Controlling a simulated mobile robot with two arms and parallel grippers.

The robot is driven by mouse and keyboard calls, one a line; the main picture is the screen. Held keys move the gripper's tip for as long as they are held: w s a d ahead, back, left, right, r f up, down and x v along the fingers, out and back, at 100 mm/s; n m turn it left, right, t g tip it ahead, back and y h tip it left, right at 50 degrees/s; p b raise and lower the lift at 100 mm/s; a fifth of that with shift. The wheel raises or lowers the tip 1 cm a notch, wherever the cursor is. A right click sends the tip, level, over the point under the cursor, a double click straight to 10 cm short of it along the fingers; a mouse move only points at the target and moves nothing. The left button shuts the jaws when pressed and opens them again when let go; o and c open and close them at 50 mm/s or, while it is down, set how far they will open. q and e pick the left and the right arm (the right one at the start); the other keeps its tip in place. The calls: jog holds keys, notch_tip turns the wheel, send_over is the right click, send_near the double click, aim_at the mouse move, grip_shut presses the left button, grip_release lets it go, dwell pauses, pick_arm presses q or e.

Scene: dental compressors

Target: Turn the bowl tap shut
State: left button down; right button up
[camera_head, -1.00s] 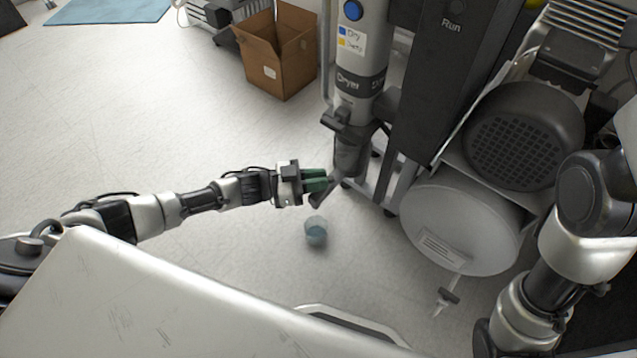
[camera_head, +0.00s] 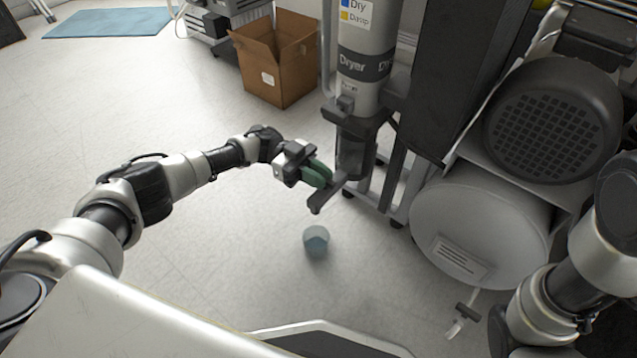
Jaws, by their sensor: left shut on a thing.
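The dryer column (camera_head: 367,65) stands at the upper middle, with a dark bowl (camera_head: 353,155) at its lower end. The bowl tap (camera_head: 326,195) is a dark grey lever that sticks out below the bowl, down and to the left. My left gripper (camera_head: 322,174) comes in from the left with green fingers and is shut on the bowl tap. The fingertips partly hide where the lever meets the bowl. My right arm shows at the right edge; its gripper is outside the view.
A small clear cup with bluish content (camera_head: 316,240) stands on the floor below the tap. A white tank (camera_head: 480,235) with a small drain valve (camera_head: 466,312) and a black motor (camera_head: 553,120) are at right. An open cardboard box (camera_head: 278,60) stands behind.

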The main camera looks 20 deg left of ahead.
pick_arm(q)
jog(key=shift+m+g+b, duration=0.3)
jog(key=shift+m+g, duration=0.1)
jog(key=shift+g, duration=0.2)
jog(key=c, duration=1.1)
grip_release()
jog(key=shift+w, duration=0.1)
